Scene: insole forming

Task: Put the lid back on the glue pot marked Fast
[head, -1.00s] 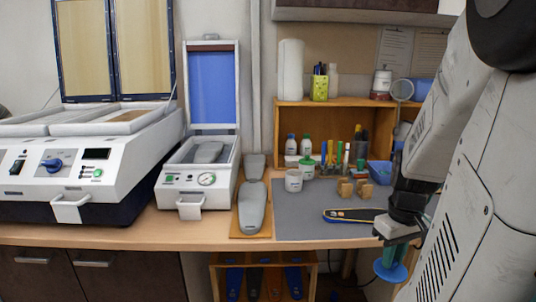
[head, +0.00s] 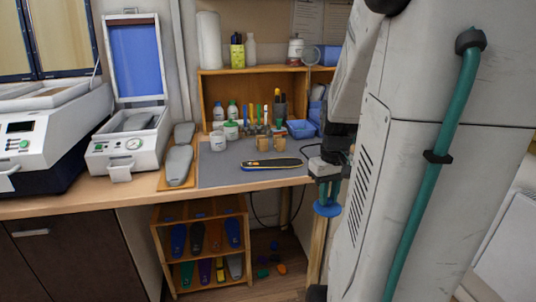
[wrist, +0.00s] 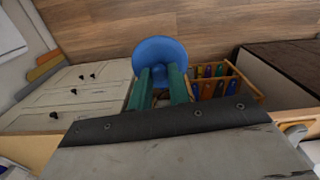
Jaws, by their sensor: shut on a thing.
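My gripper (head: 326,198) is shut on a round blue lid (head: 327,210), held below the wrist in front of the bench's right end. In the wrist view, the two green fingers (wrist: 161,82) meet the blue lid (wrist: 160,54), with wooden floor behind it. A white pot (head: 218,142) without a visible lid stands on the grey mat, well to the left of my gripper. Another white pot (head: 231,131) with a green lid stands just behind it. The markings on the pots are too small to read.
A blue-edged insole (head: 271,164) and small wooden blocks (head: 264,143) lie on the grey mat (head: 215,176). A wooden shelf of insoles (head: 202,209) stands below the bench. Open floor lies under the lid.

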